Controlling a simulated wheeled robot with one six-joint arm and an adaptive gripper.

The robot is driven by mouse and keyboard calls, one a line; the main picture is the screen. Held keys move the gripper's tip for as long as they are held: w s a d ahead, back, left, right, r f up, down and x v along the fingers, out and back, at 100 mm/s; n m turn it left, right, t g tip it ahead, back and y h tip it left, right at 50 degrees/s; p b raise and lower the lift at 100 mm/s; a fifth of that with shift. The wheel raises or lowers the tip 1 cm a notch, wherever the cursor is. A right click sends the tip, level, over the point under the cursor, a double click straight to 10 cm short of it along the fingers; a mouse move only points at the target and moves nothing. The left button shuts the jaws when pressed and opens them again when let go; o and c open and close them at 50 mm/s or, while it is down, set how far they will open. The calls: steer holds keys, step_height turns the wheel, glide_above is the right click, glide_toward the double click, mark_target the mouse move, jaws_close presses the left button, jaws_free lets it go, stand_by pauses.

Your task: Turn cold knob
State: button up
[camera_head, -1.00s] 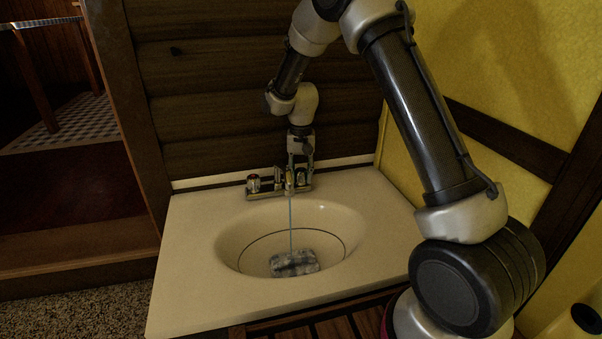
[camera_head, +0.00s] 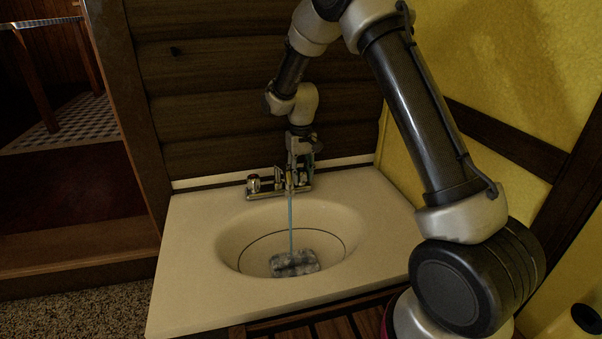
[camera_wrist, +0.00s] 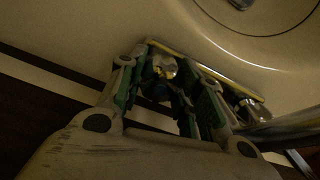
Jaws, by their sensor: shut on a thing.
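The sink faucet (camera_head: 264,194) stands at the back of the sink. The cold knob is on its right side, mostly hidden by my gripper (camera_head: 299,182) in the head view. In the wrist view the shiny round knob (camera_wrist: 164,66) lies between the two fingers of my gripper (camera_wrist: 165,80), which is shut on it from above. The other knob (camera_head: 253,184) is at the left end of the faucet, clear of my gripper. A thin bluish water stream (camera_head: 291,222) falls from the faucet into the basin.
The oval basin (camera_head: 240,225) is set in a cream countertop (camera_head: 190,285). A grey mottled block (camera_head: 294,263) lies at its bottom under the stream. A dark wooden wall (camera_head: 220,115) is close behind and a yellow wall (camera_head: 500,60) is to the right. The left countertop is clear.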

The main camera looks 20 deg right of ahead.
mark_target(301, 169)
steer(key=o, duration=1)
steer(key=shift+o, duration=0.2)
step_height(301, 169, up, 12)
